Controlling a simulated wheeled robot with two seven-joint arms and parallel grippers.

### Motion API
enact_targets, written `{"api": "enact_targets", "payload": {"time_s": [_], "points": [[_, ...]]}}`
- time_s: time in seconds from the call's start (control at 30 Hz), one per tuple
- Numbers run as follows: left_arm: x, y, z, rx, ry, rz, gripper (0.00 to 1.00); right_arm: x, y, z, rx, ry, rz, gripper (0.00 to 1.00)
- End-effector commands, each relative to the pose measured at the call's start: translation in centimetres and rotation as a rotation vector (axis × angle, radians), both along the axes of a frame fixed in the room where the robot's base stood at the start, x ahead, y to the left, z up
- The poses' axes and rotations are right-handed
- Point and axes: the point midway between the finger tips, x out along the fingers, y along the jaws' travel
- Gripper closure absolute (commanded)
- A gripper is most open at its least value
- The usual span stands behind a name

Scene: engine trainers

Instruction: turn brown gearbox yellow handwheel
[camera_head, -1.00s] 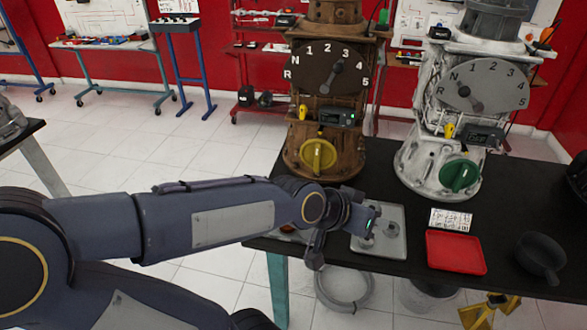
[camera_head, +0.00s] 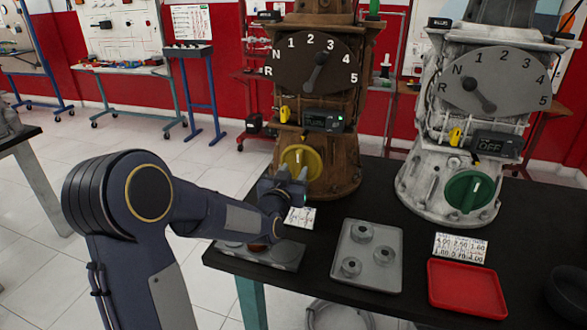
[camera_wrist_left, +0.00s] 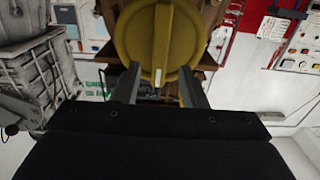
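The brown gearbox (camera_head: 336,180) stands at the back of the black table. Its yellow handwheel (camera_head: 299,163) is low on its front, with a pale mark on its grip bar. In the left wrist view the handwheel (camera_wrist_left: 160,40) fills the top middle, its mark pointing down. My left gripper (camera_head: 292,174) is just in front of the handwheel. In the wrist view its two fingers (camera_wrist_left: 158,82) are spread apart, one at each side of the handwheel's lower part. I cannot tell whether they touch it. My right gripper is not in view.
A white gearbox (camera_head: 412,180) with a green handwheel (camera_head: 468,190) stands to the right. A grey tray (camera_head: 388,278) with round parts, a red tray (camera_head: 470,311) and label cards (camera_head: 459,248) lie on the table. Another tray with parts (camera_head: 286,262) is below my left gripper.

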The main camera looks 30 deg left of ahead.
Motion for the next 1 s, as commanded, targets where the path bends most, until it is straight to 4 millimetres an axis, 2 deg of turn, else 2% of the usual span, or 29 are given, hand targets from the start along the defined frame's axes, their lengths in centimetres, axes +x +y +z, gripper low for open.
{"api": "enact_targets", "payload": {"time_s": [0.1,0.2,0.53,0.83,1.0], "points": [[1.6,0.4,0.0,0.000,0.001,-0.001,0.62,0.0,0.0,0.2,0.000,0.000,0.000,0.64],[2.4,0.5,0.0,0.000,0.001,-0.001,0.62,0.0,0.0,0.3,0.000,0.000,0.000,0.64],[2.8,0.6,0.0,-0.001,0.001,-0.001,0.62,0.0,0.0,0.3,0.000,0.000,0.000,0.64],[2.7,0.6,0.0,-0.001,0.001,-0.001,1.00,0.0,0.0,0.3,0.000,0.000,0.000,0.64],[2.7,0.6,0.0,0.002,0.001,-0.001,1.00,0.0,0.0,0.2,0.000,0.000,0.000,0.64]]}}
